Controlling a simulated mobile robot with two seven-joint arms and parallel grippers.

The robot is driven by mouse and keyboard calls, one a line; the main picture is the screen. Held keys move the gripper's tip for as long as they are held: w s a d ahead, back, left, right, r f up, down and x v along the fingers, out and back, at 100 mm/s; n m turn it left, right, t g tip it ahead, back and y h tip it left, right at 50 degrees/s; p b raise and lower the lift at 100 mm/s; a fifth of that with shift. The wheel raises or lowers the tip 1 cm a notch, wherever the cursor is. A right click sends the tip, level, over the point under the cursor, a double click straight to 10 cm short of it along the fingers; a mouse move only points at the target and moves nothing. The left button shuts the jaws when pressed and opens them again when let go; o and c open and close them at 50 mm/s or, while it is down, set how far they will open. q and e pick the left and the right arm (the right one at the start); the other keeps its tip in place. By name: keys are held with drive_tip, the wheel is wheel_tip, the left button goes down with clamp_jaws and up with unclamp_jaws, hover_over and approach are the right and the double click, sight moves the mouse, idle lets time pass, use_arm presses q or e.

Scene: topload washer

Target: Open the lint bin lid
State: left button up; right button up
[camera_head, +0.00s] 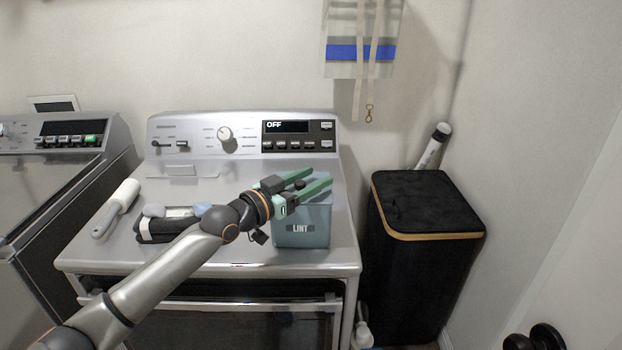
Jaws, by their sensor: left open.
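The lint bin (302,232) is a translucent blue-green box with a LINT label, standing on the right part of the silver machine's top. My left arm reaches in from the lower left, and my left gripper (302,183) is over the bin's top. Its two green fingers are apart and point to the right. A small dark knob shows between the fingers, at the bin's lid. The gripper hides most of the lid, and I cannot tell whether the fingers touch it. The lid looks closed. My right gripper is not in view.
A lint roller (117,207) and a dark caddy (168,224) with small items lie left of the bin. The control panel (240,137) rises behind. A black hamper (425,240) stands on the floor to the right. A bag (345,50) hangs on the wall above.

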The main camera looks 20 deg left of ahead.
use_arm(q)
clamp_jaws()
idle(0.4)
idle(1.0)
